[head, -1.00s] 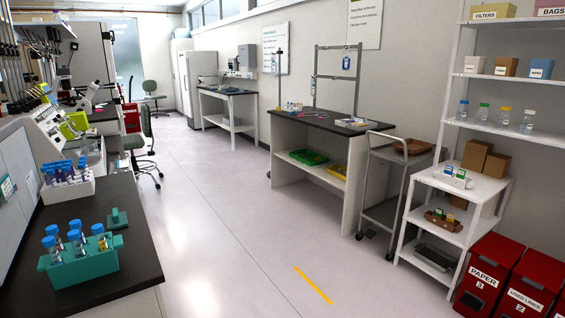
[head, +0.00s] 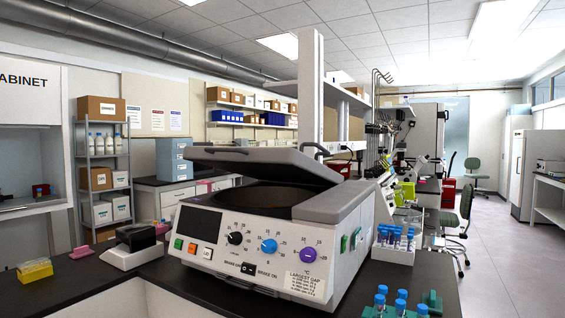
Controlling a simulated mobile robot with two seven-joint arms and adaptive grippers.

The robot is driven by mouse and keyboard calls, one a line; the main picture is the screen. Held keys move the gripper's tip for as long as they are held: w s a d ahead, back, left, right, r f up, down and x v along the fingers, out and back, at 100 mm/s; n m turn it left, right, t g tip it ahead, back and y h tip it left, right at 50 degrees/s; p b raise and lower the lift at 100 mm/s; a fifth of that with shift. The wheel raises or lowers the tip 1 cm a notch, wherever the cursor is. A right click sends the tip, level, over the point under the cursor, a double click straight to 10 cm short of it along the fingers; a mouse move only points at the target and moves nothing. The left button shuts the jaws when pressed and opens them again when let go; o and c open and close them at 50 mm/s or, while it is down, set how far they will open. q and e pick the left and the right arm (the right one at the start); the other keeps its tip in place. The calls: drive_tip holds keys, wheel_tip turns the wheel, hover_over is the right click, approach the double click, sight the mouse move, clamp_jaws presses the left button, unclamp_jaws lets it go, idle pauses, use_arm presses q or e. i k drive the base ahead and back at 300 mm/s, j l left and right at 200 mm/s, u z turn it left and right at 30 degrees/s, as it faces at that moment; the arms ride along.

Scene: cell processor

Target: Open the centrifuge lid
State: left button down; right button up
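The centrifuge (head: 255,245) stands on the dark bench in the middle of the head view, its front panel facing me. Its grey lid (head: 265,162) is tilted up, with a gap at the front through which the dark bowl (head: 250,197) shows. A white button marked LID (head: 208,253) sits on the front panel, beside an orange button (head: 192,248) and a green button (head: 178,244). Black, blue and purple knobs are to the right of the dark display. Neither of my grippers is in view.
A white rack of blue-capped tubes (head: 393,256) stands right of the centrifuge. More blue-capped tubes (head: 400,304) are at the bottom edge. A small dark-topped device (head: 135,245) and a yellow box (head: 34,270) are to the left. Open floor (head: 505,265) lies at right.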

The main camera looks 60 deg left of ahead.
sight(284, 164)
drive_tip(key=u, duration=2.35)
